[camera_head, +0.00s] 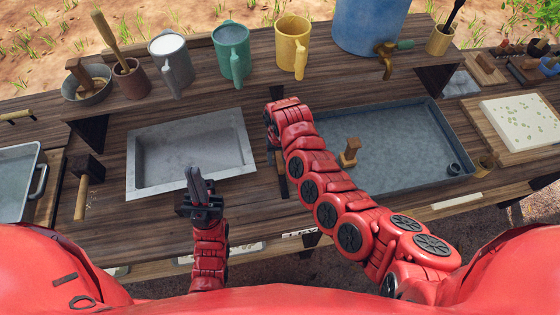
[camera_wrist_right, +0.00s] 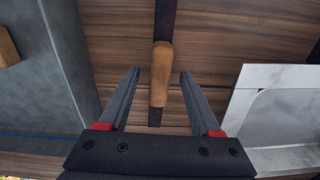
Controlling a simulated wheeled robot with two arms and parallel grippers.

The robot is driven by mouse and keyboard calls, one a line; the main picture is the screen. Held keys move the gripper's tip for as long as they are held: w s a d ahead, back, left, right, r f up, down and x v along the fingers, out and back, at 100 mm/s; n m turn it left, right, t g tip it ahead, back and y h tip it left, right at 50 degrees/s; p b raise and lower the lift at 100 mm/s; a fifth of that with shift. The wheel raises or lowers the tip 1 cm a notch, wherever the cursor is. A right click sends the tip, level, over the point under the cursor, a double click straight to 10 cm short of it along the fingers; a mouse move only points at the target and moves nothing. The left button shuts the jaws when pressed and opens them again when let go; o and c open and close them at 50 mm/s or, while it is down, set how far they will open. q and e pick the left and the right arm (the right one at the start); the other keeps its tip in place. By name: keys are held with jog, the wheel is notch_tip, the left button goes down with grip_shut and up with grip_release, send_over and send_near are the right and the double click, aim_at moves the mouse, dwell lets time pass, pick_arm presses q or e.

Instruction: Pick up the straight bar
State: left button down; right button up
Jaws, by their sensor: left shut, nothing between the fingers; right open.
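In the right wrist view, a straight bar with a rounded wooden handle (camera_wrist_right: 160,75) lies on the brown planks, in line with a dark strip (camera_wrist_right: 166,20). Whether the strip belongs to the bar is unclear. My right gripper (camera_wrist_right: 158,74) is open, with one finger on each side of the handle and gaps on both sides. In the head view, my right arm mostly hides this spot; a dark strip (camera_head: 281,183) shows between sink and tray.
A grey metal sink (camera_head: 137,160) is at the left and a wide grey tray (camera_head: 405,183) at the right. A wooden block (camera_head: 349,152) stands in the tray. Several mugs, including a yellow one (camera_head: 292,45), line the back shelf. A pale bar (camera_head: 456,201) lies at the front right.

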jog(key=shift+f, duration=0.5)
grip_shut()
